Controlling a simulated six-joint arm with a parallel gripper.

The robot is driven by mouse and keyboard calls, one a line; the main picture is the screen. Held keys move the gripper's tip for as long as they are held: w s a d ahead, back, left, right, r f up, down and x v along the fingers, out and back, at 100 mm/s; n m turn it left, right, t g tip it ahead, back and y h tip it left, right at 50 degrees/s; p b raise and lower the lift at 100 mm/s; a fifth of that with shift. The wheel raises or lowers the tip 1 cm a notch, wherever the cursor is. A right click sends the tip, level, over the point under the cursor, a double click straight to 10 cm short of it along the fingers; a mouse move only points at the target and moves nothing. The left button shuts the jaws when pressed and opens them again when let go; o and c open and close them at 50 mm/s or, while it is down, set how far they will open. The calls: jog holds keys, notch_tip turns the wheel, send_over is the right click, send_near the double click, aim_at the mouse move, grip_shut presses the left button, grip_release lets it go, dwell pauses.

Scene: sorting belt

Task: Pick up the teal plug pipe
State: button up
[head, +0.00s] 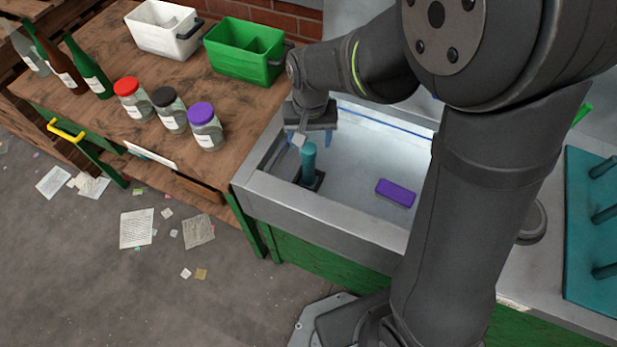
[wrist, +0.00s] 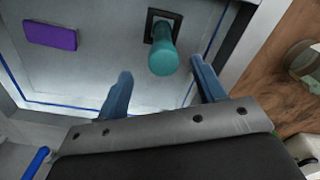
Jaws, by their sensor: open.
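The teal plug pipe (head: 309,162) stands upright in a dark square base (head: 312,181) inside the metal tray at the belt's left end. In the wrist view the teal plug pipe (wrist: 164,58) is seen from above, between and beyond the fingertips, with its dark base (wrist: 158,22) behind it. My gripper (head: 311,136) is open above the pipe in the head view. In the wrist view my gripper (wrist: 160,70) has its two blue fingers apart on either side of the pipe, with nothing held. I cannot tell whether either finger touches it.
A purple block (head: 396,193) lies in the tray to the right of the pipe. The tray's raised metal rim (head: 300,212) borders this space. Jars, bottles, a white bin (head: 163,29) and a green bin (head: 246,50) stand on the wooden table. A teal rack (head: 590,235) is at the right.

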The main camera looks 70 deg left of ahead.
aim_at(308, 155)
jog(key=shift+a+f, duration=0.2)
jog(key=shift+f, duration=1.8)
jog(key=shift+a+f, duration=0.2)
jog(key=shift+f, duration=1.8)
grip_shut()
